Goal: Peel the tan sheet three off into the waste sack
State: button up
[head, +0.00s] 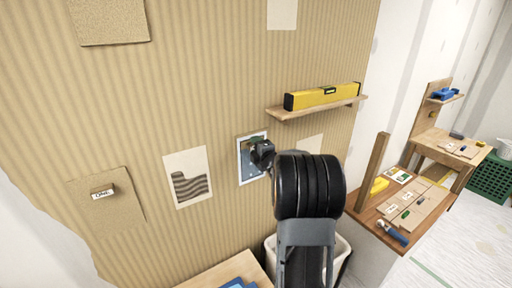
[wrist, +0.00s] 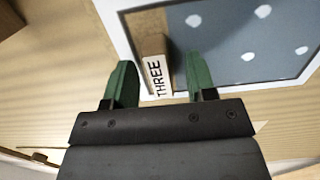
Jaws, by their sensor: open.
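A sheet with a white border and a blue-grey, white-dotted face (wrist: 250,45) is on the corrugated tan wall; in the head view it (head: 243,165) is partly hidden by my gripper (head: 262,153). A tan tab block marked THREE (wrist: 157,75) sits at its lower left corner, over a brown-tan patch (wrist: 150,20). In the wrist view my gripper (wrist: 158,64) is open, its green fingers either side of the block with gaps. A white open-topped container (head: 343,262), possibly the waste sack, stands below, mostly hidden by my arm.
A shelf (head: 290,112) holds a yellow level (head: 322,96) up to the right. A striped-picture sheet (head: 187,178) and a tan sheet (head: 108,212) with a labelled block are to the left. A workbench (head: 385,222) with an upright post (head: 372,172) stands at right.

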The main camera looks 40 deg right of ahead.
jog(key=shift+c, duration=0.4)
grip_shut()
jog(key=shift+s, duration=0.1)
jog(key=shift+s+a+b, duration=0.15)
jog(key=shift+s+b, duration=0.75)
jog(key=shift+s, duration=1.4)
jog(key=shift+s, duration=0.15)
jog(key=s+b, duration=0.1)
jog(key=s, duration=0.6)
jog(key=shift+a, duration=0.2)
